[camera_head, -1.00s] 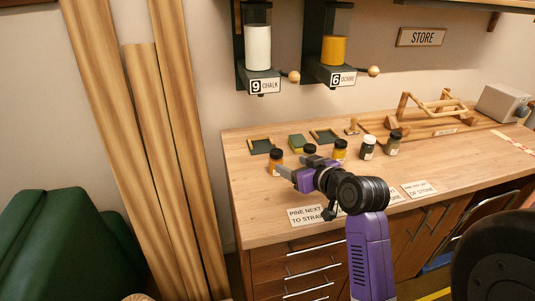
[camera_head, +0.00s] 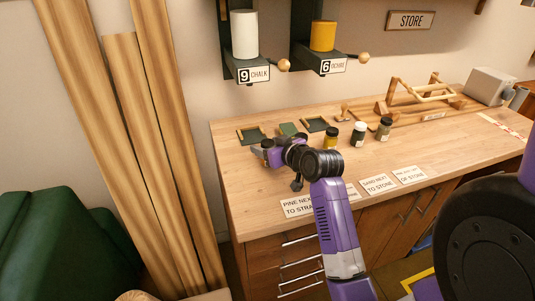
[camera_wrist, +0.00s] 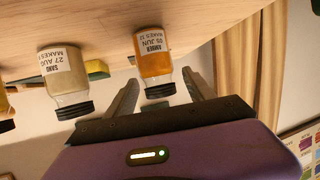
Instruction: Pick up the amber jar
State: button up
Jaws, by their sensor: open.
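The amber jar (camera_wrist: 154,62) has orange contents, a dark lid and a white label reading AMBER. In the wrist view it stands upside down in the picture, ahead of my gripper (camera_wrist: 160,80). My gripper is open, with one finger to each side of the jar's lid end; I see no clear contact. In the head view my gripper (camera_head: 264,152) is low over the left part of the bench and hides the amber jar. A sand-coloured jar (camera_wrist: 63,75) labelled SAND stands beside the amber one, left of my fingers in the wrist view.
Small trays (camera_head: 250,135) lie behind. Label cards (camera_head: 378,184) lie along the front; the left front is clear.

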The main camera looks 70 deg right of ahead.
jog(key=shift+c, duration=0.2)
grip_shut()
jog(key=shift+r, duration=0.15)
